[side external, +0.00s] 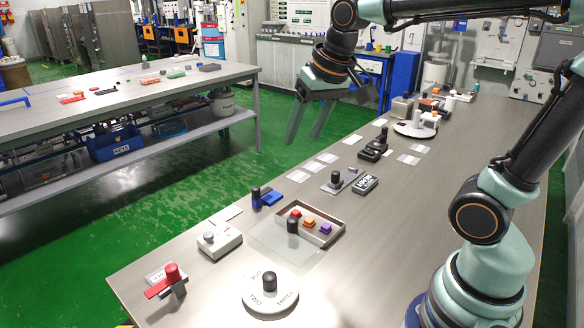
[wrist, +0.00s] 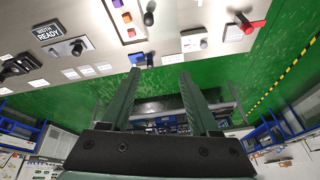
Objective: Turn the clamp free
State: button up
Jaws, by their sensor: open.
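My gripper (side external: 303,140) is open and empty, pointing down above the green floor beyond the table's far edge, apart from everything. Its two fingers also show in the wrist view (wrist: 160,76). No part is marked as the clamp, so I cannot tell which it is. A small blue fixture (side external: 271,198) with a dark post stands near the far edge; it also shows in the wrist view (wrist: 138,59). A red lever (side external: 160,288) with a red knob stands at the near left; it also shows in the wrist view (wrist: 250,26). A black knob (side external: 337,178) stands on a grey plate.
A tray (side external: 340,231) holds red, orange and purple blocks. A white round dial (side external: 290,304) with a black knob sits in front. A grey box (side external: 219,247) with a knob, a black label block (side external: 364,184) and a black device (side external: 373,150) also stand on the table.

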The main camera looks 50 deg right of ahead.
jog(key=w+d+m+g, duration=0.1)
jog(key=w+m, duration=0.2)
jog(key=w, duration=0.4)
jog(key=m+g, duration=0.3)
jog(key=m, duration=0.6)
send_over(256, 188)
notch_tip(256, 188, down, 13)
notch_tip(256, 188, down, 12)
jog(key=shift+r, duration=0.1)
grip_shut()
